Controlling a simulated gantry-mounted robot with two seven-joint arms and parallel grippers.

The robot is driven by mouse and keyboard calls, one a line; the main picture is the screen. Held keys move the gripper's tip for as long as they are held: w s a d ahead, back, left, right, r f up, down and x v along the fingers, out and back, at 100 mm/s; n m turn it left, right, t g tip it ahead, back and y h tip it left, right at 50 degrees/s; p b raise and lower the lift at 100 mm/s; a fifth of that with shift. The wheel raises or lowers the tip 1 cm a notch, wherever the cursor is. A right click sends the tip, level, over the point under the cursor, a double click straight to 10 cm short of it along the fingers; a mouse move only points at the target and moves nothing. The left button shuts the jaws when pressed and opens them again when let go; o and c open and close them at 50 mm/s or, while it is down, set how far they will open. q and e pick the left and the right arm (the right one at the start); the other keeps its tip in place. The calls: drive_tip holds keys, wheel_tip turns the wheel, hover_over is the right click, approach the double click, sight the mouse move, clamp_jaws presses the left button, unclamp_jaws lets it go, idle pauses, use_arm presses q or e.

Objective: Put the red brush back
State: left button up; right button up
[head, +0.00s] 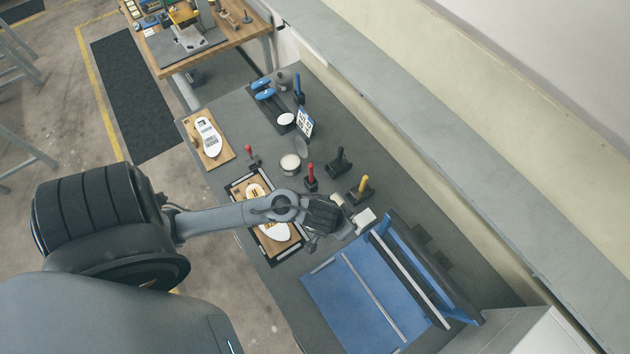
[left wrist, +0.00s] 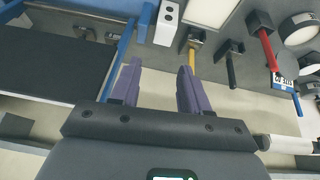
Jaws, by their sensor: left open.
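A red-handled brush (head: 311,174) stands upright on a black base on the grey table, beyond my left gripper and apart from it. It also shows in the left wrist view (left wrist: 266,48) at the upper right. A smaller red-handled item (head: 250,152) is further left, near a brown board. My left gripper (head: 340,227) is over the table, partly hidden by its own wrist in the head view. In the left wrist view its purple fingers (left wrist: 158,75) are apart with nothing between them. My right gripper is not in view.
A black-handled brush (head: 340,160) and a yellow-handled brush (head: 363,186) stand near the red one. A white block (head: 365,219) is beside my left gripper. A round white-topped pot (head: 290,163) is left of the brushes. A blue framed press (head: 350,300) fills the front.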

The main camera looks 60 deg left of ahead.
use_arm(q)
drive_tip(key=s+r+m+g, duration=0.1)
drive_tip(key=s+r+m, duration=0.2)
drive_tip(key=s+r, duration=0.3)
drive_tip(key=s, duration=0.3)
drive_tip(key=shift+s+r+g, duration=0.15)
drive_tip(key=shift+s+g, duration=0.05)
drive_tip(key=shift+g, duration=0.1)
idle(1.0)
